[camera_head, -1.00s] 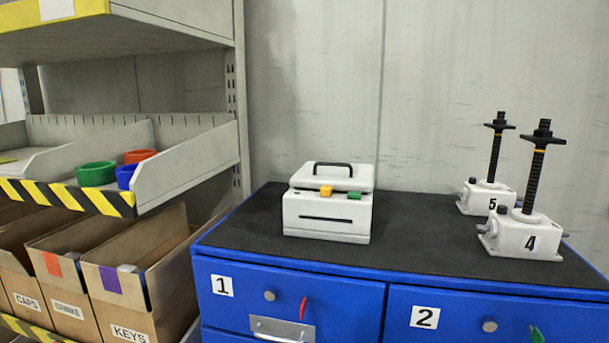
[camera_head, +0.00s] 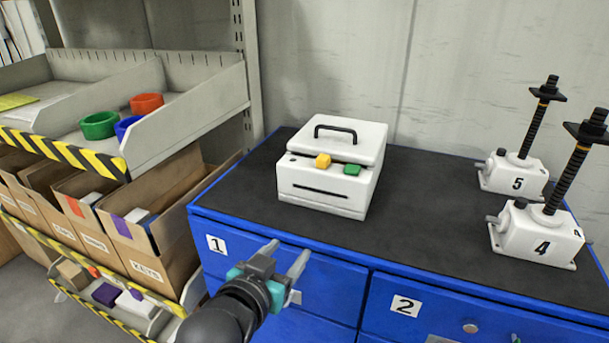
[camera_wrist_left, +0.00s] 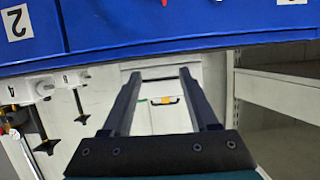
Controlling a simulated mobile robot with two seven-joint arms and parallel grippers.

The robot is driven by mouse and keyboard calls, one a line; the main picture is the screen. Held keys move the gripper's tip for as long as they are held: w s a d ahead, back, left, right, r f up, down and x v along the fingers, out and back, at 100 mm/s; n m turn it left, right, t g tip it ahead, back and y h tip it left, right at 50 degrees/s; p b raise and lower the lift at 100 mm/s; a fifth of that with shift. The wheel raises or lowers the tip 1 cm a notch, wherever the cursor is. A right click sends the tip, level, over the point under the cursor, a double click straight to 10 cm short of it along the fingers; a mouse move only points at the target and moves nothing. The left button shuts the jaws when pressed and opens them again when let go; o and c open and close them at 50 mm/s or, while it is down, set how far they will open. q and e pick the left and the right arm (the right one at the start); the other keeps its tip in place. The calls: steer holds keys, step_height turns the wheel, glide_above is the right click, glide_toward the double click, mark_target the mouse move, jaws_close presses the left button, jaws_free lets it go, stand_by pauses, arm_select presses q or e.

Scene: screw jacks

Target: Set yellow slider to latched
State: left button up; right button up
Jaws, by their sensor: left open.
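The yellow slider (camera_head: 322,160) is a small block on the front upper edge of a white box (camera_head: 325,198) with a black handle on its lid. A green slider (camera_head: 352,169) sits just right of it. The box stands on the black top of a blue cabinet. My left gripper (camera_head: 284,262) is open and empty, in front of drawer 1 and below and in front of the box. In the left wrist view the box (camera_wrist_left: 167,118) and the yellow slider (camera_wrist_left: 166,100) show upside down beyond the open fingers (camera_wrist_left: 157,75). My right gripper is not seen.
Screw jacks 5 (camera_head: 514,174) and 4 (camera_head: 540,234) stand at the right of the cabinet top (camera_head: 430,213). A shelf (camera_head: 190,110) with coloured rings and cardboard bins stands at the left. The top between box and jacks is clear.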

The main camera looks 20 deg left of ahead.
mark_target(321, 161)
arm_select(q)
step_height(321, 161, up, 9)
steer(key=w+t, duration=0.3)
steer(key=t, duration=0.1)
steer(key=w, duration=1.4)
steer(key=shift+w+d+f+b, duration=0.2)
steer(key=shift+w+d+b, duration=0.05)
steer(key=shift+w+b, duration=0.15)
jaws_close()
stand_by(0.5)
